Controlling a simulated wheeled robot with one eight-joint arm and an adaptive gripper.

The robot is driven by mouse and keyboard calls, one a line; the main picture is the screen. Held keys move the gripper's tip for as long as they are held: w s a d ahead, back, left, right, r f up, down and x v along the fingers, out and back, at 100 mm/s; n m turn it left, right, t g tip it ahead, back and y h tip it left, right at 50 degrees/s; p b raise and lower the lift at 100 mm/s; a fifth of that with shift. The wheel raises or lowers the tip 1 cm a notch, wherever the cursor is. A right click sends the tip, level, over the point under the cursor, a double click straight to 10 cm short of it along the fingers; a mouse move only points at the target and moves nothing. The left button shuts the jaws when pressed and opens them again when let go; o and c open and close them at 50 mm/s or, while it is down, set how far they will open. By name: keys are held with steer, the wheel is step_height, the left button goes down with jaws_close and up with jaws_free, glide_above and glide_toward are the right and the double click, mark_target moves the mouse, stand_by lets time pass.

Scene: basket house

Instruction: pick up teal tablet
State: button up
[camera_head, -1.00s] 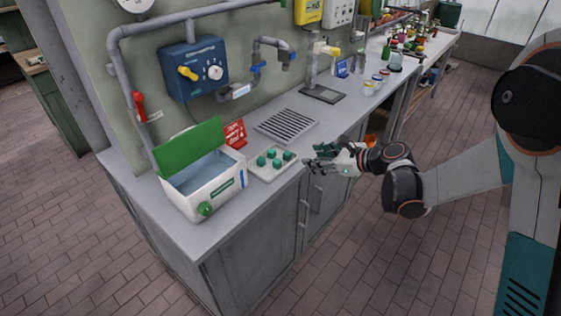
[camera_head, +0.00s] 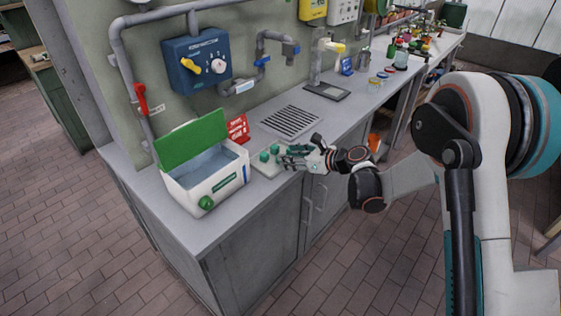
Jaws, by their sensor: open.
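Teal tablets (camera_head: 264,156) sit on a pale tray (camera_head: 262,169) at the counter's front edge. Two show clearly at the tray's left and back; the tablets on its right side are partly hidden by my gripper. My gripper (camera_head: 284,158) is open and over the right part of the tray, with its fingers pointing left. It is too small to tell whether a finger touches a tablet.
A white container (camera_head: 212,190) with a raised green lid (camera_head: 192,138) stands left of the tray. A red sign (camera_head: 238,129) stands behind it. A metal drain grate (camera_head: 291,121) lies behind the tray. Pipes and a blue box (camera_head: 196,62) are on the wall.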

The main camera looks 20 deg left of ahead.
steer(key=b+x, duration=0.2)
steer(key=x, duration=0.2)
steer(key=shift+a+f, duration=0.3)
steer(key=shift+f, duration=0.05)
steer(key=c, duration=0.8)
